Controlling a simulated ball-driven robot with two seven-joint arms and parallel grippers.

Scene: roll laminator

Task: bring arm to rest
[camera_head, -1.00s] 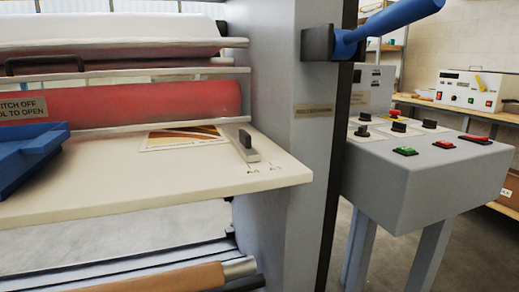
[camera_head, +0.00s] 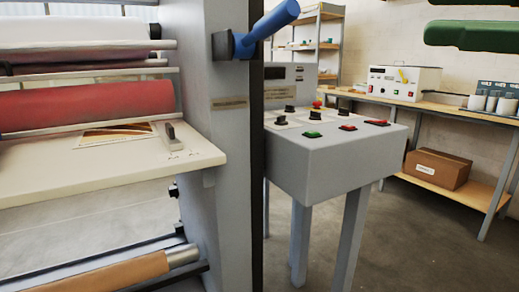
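Neither of my grippers shows in the head view, and I see no arm of mine that I can be sure of. The roll laminator fills the left side, with its red roller (camera_head: 90,104) behind the cream feed table (camera_head: 110,174). A small dark-topped guide (camera_head: 174,139) and a printed picture (camera_head: 117,132) are on the feed table. A blue lever handle (camera_head: 270,26) sticks up and right from the grey side frame (camera_head: 228,150).
A grey control console (camera_head: 340,160) with red and green buttons stands right of the frame. Behind it are a workbench (camera_head: 440,102) with a white device (camera_head: 403,86) and a cardboard box (camera_head: 437,168) below. Dark green bars (camera_head: 472,36) cross the top right. Floor at right is clear.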

